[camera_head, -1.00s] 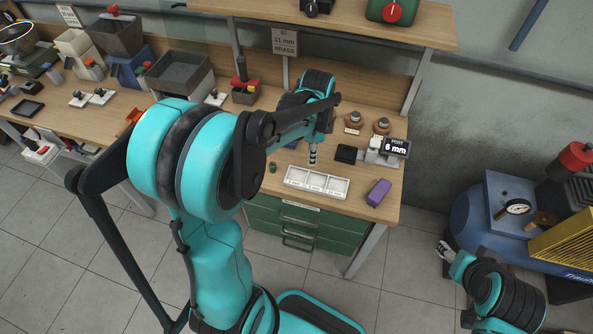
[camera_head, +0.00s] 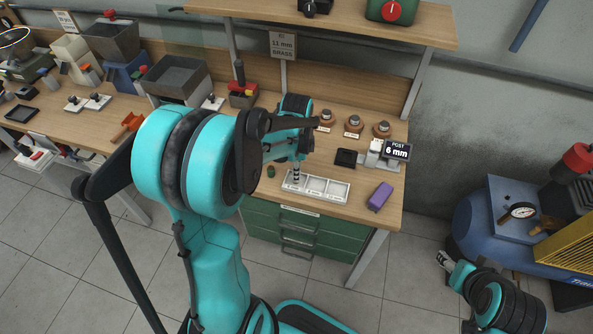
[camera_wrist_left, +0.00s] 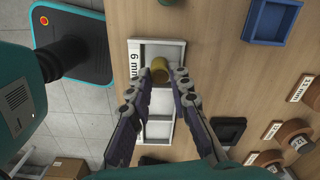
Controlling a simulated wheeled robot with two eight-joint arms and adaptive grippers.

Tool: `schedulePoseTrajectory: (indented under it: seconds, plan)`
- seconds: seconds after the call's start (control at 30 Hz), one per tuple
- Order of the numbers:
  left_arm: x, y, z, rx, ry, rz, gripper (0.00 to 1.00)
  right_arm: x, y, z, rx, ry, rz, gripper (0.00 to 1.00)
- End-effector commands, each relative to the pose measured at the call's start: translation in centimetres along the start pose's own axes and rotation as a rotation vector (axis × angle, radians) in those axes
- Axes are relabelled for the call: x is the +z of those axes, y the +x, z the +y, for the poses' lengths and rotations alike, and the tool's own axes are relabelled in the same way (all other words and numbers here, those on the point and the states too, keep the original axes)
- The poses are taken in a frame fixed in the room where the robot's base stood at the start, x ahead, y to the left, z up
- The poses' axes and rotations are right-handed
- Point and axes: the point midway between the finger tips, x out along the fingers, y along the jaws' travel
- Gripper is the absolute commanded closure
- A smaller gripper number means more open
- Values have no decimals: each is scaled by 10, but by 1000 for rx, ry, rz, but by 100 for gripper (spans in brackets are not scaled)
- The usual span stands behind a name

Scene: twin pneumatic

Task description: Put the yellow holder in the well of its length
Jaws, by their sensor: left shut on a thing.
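The yellow holder (camera_wrist_left: 160,72) is a short cylinder between the fingertips of my left gripper (camera_wrist_left: 164,77), which is shut on it. In the head view my left gripper (camera_head: 297,174) is at the left end of the white tray (camera_head: 338,191). The tray has three wells in a row. In the left wrist view the holder overlaps the lower part of the end well (camera_wrist_left: 163,52), labelled 6 mm. I cannot tell whether it is above or inside that well. My right gripper (camera_head: 445,259) is far off at the lower right, too small to read.
A display (camera_head: 397,150) reads POST 6 mm. A purple block (camera_head: 380,196) lies right of the tray, and a black dish (camera_head: 346,157) behind it. A small green cup (camera_head: 271,171) stands left. Several labelled round pieces (camera_head: 381,129) stand at the back. A blue tray (camera_wrist_left: 270,20) shows in the wrist view.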

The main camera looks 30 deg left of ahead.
Motion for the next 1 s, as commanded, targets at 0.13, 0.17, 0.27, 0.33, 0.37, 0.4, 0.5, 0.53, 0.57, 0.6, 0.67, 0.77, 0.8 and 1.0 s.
schedulePoseTrajectory:
  seconds: [0.13, 0.17, 0.27, 0.33, 0.37, 0.4, 0.5, 0.53, 0.57, 0.6, 0.67, 0.77, 0.8, 1.0]
  plan:
    - [0, 1, 0, 0, 0, 0, 60, 1, 1, 0, 0, 0, 0, 46]
    - [0, 1, 0, 0, 0, 0, 60, 0, 1, 0, 0, 0, 0, 46]
    - [0, 1, 0, 0, 0, 0, 60, 0, 1, 0, 0, 0, 0, 46]
    - [0, 1, 0, 0, 0, 0, 60, 0, 1, 0, 0, 0, 0, 46]
    - [0, 1, 0, 0, 0, 0, 60, 0, 1, 0, 0, 0, 0, 46]
    - [0, 0, 0, 0, 0, 0, 60, 0, 0, 0, 0, 0, 0, 46]
    - [0, -7, 0, 0, 0, 0, 60, -3, -4, 0, 0, 0, 0, 46]
    - [0, -11, 0, 0, 0, 0, 60, -3, -5, 0, 0, 0, 0, 46]
    - [0, -16, 0, 0, 0, 0, 60, -4, -6, 0, 0, 0, 0, 46]
    - [0, -23, 0, 0, 0, 0, 60, -6, -9, 0, 0, 0, 0, 46]
    - [0, -37, 0, 0, 0, 0, 60, -9, -13, 0, 0, 0, 0, 46]
    - [0, -61, 0, 0, 0, 0, 60, -14, -20, 0, 0, 0, 0, 46]
    - [0, -70, 0, 0, 0, 0, 60, -16, -22, 0, 0, 0, 0, 46]
    - [0, -106, 0, 0, 0, 0, 60, -22, -31, 0, 0, 0, 0, 46]
